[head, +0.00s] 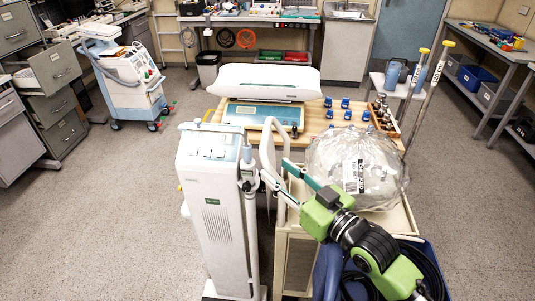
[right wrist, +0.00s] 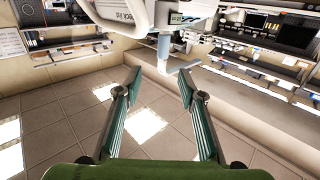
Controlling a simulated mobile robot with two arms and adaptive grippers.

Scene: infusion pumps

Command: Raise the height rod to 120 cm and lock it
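A white column unit (head: 208,190) with a small top panel stands upright at front centre. A slim white and grey upright (head: 248,180) with a clamp-like piece runs along its right side; it may be the height rod, but I see no readable scale. My right gripper (head: 279,175) is open, its teal fingers pointing at this upright from the right. In the right wrist view the fingers are apart with nothing between them (right wrist: 159,80). A pale upright piece with a flat tab (right wrist: 165,52) shows just beyond the tips. My left gripper is out of view.
A cart (head: 298,250) with a clear plastic-wrapped bundle (head: 362,165) stands under my right arm. A wooden table (head: 312,125) behind holds a white baby scale (head: 265,82), blue items and metal weights. Two yellow-topped poles (head: 432,85) lean at right.

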